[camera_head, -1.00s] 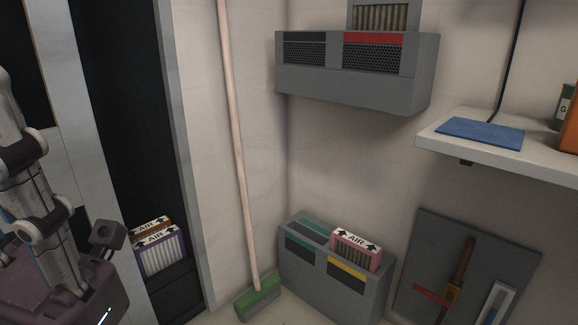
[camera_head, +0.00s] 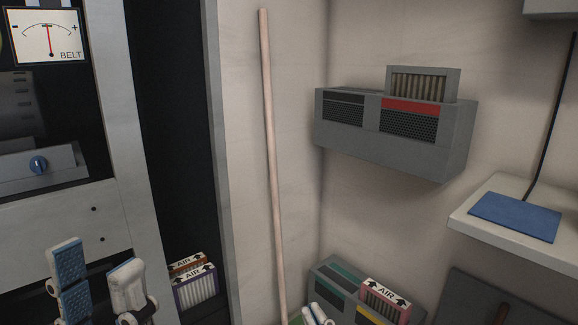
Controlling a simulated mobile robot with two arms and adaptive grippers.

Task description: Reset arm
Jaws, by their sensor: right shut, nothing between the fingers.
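My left gripper (camera_head: 97,272) is at the lower left, its two fingers spread with blue pads showing and nothing between them. It is in front of the rack panel (camera_head: 60,215). My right gripper (camera_head: 319,313) shows only as two pale fingertips at the bottom edge, close together, with nothing seen between them. It overlaps the lower grey filter box (camera_head: 345,285) in the picture. The rest of both arms is out of view or cut off.
A broom handle (camera_head: 271,150) leans in the corner. Air filters (camera_head: 196,288) stand in the dark rack opening, and another filter (camera_head: 385,299) sits in the lower box. A grey wall unit (camera_head: 396,130) hangs above. A white shelf (camera_head: 470,217) with a blue pad (camera_head: 515,217) juts out at right.

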